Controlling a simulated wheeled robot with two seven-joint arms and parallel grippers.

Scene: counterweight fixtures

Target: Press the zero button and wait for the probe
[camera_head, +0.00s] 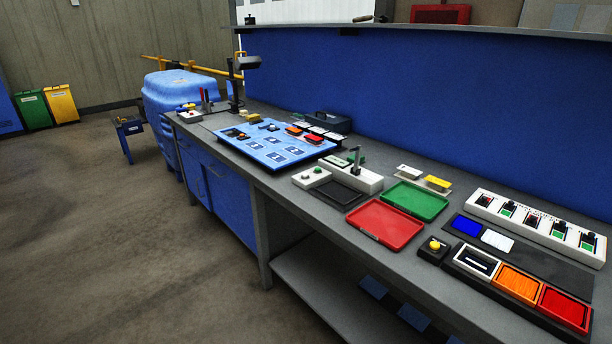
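Neither of my grippers shows in the head view. A white fixture (369,183) stands mid-bench, with a dark upright post (356,160) that may be the probe. A dark flat plate (341,195) lies in front of it. A small white button box (311,177) with a round button on top sits at the fixture's left. A black box with a yellow round button (434,244) stands further right, near the front edge. Another white button box (190,116) is at the far left end. Labels are too small to read, so I cannot tell which button is zero.
The grey workbench (290,188) runs from left back to right front. A red tray (385,223) and a green tray (416,200) lie right of the fixture. A light blue board (270,158) lies left. A white switch panel (538,227) is at the right.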

